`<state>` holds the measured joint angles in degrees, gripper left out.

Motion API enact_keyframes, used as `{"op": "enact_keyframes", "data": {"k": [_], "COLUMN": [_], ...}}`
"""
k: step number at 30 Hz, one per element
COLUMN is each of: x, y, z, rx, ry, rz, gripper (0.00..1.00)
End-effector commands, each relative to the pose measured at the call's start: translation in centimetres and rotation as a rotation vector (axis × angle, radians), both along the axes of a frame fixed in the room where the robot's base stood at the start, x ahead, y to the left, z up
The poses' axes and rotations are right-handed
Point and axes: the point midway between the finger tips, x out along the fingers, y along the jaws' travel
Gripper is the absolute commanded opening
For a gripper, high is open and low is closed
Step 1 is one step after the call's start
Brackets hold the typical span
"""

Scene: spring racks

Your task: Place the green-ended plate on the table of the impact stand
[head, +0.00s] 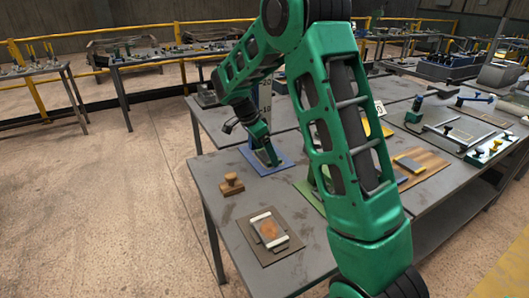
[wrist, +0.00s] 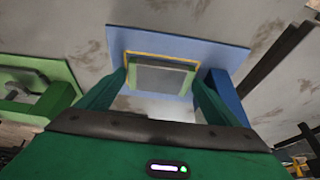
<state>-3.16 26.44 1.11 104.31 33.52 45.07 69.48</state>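My gripper (wrist: 160,72) points down over a blue base plate (wrist: 205,48), which also shows in the head view (head: 284,164). A grey plate (wrist: 160,79) with a dull greenish edge fills the gap between my fingertips, and both fingers appear to touch its sides. It looks like the green-ended plate, though its ends are hard to see. A yellow-edged square (wrist: 135,53) shows just behind it on the blue base. A blue upright (wrist: 224,92) stands at the right of this base, which looks like the impact stand. I cannot tell whether the plate touches the square. My arm hides part of the stand in the head view.
A white-ended plate (head: 261,217) lies on a brown mat (head: 283,246) near the front. A wooden-handled block (head: 231,184) stands left of it. A green stand (wrist: 62,73) is left in the wrist view. A wooden board (head: 430,159) and other fixtures occupy the right.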

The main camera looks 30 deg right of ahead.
Motion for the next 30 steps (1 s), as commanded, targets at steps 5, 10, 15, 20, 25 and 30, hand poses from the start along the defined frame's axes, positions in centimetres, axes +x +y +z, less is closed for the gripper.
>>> {"op": "enact_keyframes", "data": {"k": [5,10,15,20,25,30], "x": [0.0,0.1,0.1,0.1,0.1,0.0], "y": [0.0,0.4,1.6,2.8,3.8,4.4], "z": [0.1,1.1,3.9,6.9,9.5,10.9], "rx": [0.000,0.000,0.000,0.000,0.000,0.000], "ry": [0.000,-0.002,-0.004,-0.003,-0.002,0.000], "rz": [0.000,0.001,0.002,0.000,0.001,0.000], "gripper": [0.86,0.86,0.86,0.86,0.86,0.86]}}
